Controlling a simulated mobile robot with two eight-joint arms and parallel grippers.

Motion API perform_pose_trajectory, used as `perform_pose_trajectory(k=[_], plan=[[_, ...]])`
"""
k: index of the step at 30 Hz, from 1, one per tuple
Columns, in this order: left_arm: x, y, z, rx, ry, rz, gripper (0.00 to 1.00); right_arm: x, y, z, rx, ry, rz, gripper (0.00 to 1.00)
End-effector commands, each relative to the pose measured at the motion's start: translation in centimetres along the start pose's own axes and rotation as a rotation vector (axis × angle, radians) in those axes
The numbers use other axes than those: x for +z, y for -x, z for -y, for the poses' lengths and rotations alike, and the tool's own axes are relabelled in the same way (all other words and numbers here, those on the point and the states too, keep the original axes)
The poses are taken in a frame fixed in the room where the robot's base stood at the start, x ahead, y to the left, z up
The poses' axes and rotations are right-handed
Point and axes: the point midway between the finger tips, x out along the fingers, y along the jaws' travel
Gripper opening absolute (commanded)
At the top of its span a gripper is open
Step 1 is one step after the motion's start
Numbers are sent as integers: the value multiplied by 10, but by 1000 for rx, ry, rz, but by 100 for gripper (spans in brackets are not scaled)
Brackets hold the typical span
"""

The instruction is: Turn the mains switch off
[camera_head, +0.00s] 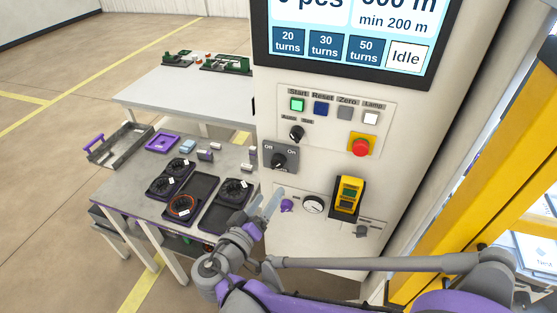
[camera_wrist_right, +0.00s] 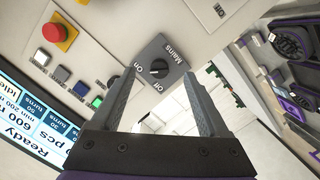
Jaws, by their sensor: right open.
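The mains switch (camera_head: 279,160) is a black rotary knob on a dark grey plate marked Off and On, on the front of the white cabinet. In the right wrist view the switch (camera_wrist_right: 160,68) is ahead of my fingers, in line with the gap between them, its plate lettered Mains, On and Off. I cannot tell surely which word the knob points to. My right gripper (camera_head: 272,202) is just below the switch in the head view, open and empty; its two fingers (camera_wrist_right: 160,78) appear apart from the knob. My left gripper is not in view.
Above the switch are a small selector (camera_head: 296,133), push buttons (camera_head: 297,105), a red emergency stop (camera_head: 361,147) and a screen (camera_head: 345,45) reading Idle. A table (camera_head: 130,190) with trays and spools stands left.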

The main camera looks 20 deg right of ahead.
Motion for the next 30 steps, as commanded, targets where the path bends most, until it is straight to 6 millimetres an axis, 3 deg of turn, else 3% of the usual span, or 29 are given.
perform_pose_trajectory(k=[3,7,21,30], plan=[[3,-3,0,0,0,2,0,-16,11,10,35,-33,-81,78],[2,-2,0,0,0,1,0,-22,7,10,48,-43,-103,78],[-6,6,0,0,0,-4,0,-30,-74,4,49,-41,-99,78],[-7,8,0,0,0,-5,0,-31,-94,4,46,-40,-100,78]])
